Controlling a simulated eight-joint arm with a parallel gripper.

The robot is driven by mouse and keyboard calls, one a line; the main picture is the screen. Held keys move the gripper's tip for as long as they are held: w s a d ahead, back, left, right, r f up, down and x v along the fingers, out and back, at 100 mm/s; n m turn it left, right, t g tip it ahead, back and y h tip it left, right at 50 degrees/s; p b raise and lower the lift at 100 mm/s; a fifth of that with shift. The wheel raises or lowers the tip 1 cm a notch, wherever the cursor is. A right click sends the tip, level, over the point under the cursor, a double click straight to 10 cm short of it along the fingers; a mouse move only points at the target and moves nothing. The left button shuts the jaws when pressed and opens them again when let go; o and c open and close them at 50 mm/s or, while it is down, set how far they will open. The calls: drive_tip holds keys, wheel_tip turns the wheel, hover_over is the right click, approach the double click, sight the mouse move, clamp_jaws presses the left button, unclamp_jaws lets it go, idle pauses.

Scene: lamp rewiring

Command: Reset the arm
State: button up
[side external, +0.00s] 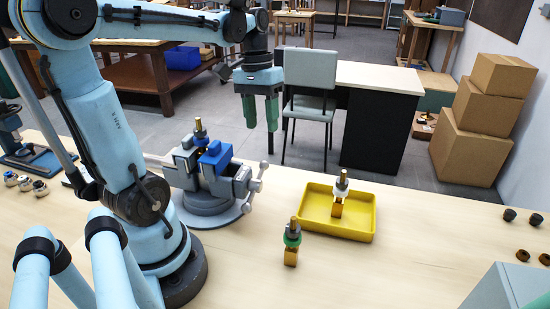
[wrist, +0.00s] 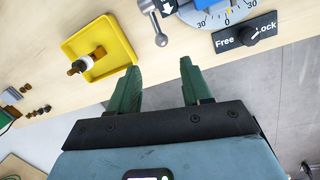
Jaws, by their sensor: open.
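My gripper (side external: 260,118) is raised above the back of the bench, with its two green fingers pointing down. In the wrist view my gripper (wrist: 159,68) is open, with nothing between its fingers. A grey vise (side external: 205,197) with blue jaws stands on the bench, below and left of my gripper; a lamp part with a brass top (side external: 199,128) stands upright at its jaws. A second such part (side external: 341,185) stands in the yellow tray (side external: 367,236). A third part (side external: 292,238) with a green ring stands on the bench, left of the tray.
Part of the vise's angle dial (wrist: 226,16) and a Free/Lock plate (wrist: 246,33) show in the wrist view. Small dark and brown caps (side external: 536,219) lie at the bench's right. Small sockets (side external: 24,183) stand at the left. The front middle of the bench (side external: 370,275) is clear.

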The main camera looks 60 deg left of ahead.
drive_tip(key=d+f+m+t+y, duration=0.1)
drive_tip(key=d+f+m+t, duration=0.1)
drive_tip(key=d, duration=0.4)
drive_tip(key=w+d+f+m+t+y, duration=0.1)
drive_tip(key=d+m+t, duration=0.3)
drive_tip(key=d, duration=0.3)
drive_tip(key=shift+w+d+f+t, duration=0.25)
drive_tip(key=shift+f+t, duration=0.15)
drive_tip(key=shift+t, duration=0.2)
